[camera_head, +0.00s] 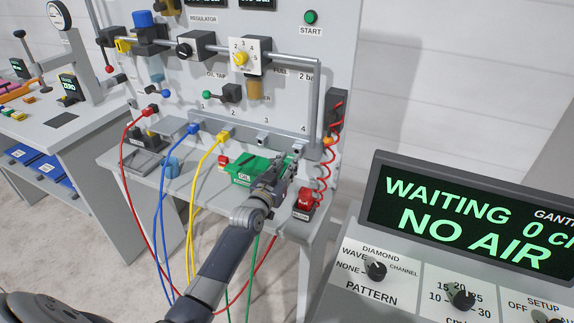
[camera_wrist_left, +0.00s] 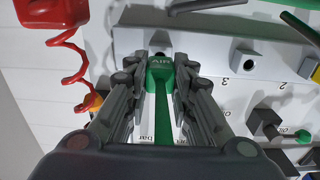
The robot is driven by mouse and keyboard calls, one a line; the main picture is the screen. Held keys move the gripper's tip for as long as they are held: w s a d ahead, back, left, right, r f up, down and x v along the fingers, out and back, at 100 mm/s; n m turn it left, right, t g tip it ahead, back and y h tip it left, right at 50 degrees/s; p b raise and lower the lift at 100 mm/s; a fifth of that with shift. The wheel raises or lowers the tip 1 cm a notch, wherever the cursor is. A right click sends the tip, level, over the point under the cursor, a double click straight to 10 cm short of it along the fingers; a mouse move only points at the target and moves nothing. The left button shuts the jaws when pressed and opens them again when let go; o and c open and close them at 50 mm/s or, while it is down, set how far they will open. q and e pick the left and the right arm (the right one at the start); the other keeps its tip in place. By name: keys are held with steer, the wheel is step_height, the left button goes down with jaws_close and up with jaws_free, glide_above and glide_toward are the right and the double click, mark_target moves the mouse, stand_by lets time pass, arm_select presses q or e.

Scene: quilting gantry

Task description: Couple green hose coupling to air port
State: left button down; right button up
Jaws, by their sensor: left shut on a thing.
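My left gripper (camera_head: 291,166) is at the right end of the grey port manifold (camera_head: 245,131). In the head view the fingers hide the coupling; the green hose (camera_head: 252,262) hangs below. My right gripper is not in view.
An empty port (camera_head: 262,139) lies between yellow and the gripper. A green tray (camera_head: 236,177), a red coiled hose (camera_head: 323,172) and a NO AIR display (camera_head: 470,210) are nearby.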

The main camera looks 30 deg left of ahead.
arm_select(q)
steer(key=shift+w+a+b, duration=0.1)
steer(key=shift+w+b, duration=0.65)
steer(key=shift+w, duration=0.7)
steer(key=c, duration=1.3)
jaws_free()
steer(key=shift+s, duration=0.1)
steer(key=s, duration=1.2)
steer(key=shift+d, duration=0.35)
